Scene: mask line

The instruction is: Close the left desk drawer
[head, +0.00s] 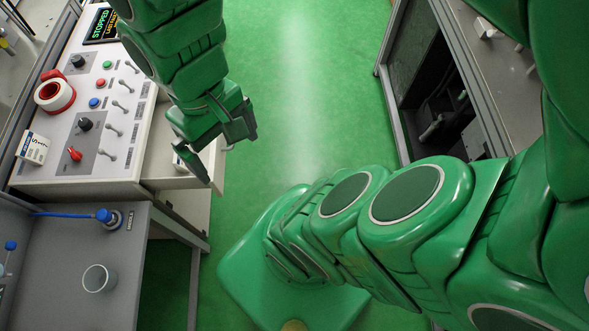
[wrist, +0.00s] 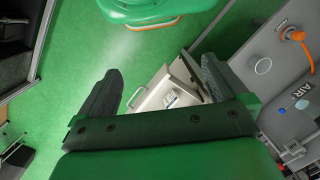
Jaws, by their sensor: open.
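A light grey desk drawer (head: 196,183) stands pulled out from the right side of the control desk (head: 103,168) in the head view. My gripper (head: 228,152) is open and empty above its outer end, with one finger over the drawer in the picture and the other over the green floor. I cannot tell whether a finger touches it. In the wrist view the open drawer (wrist: 150,101) shows between the two spread fingers of my gripper (wrist: 162,84), nearer the right finger, which hides part of it. A small white item with a label (wrist: 171,98) lies in the drawer.
The desk top carries switches, knobs, a red-and-white tape roll (head: 55,94) and a small box (head: 33,147). A grey bench (head: 60,265) with a cup (head: 99,278) stands at lower left. A dark open cabinet (head: 425,80) is at right. Green floor (head: 295,90) lies clear between.

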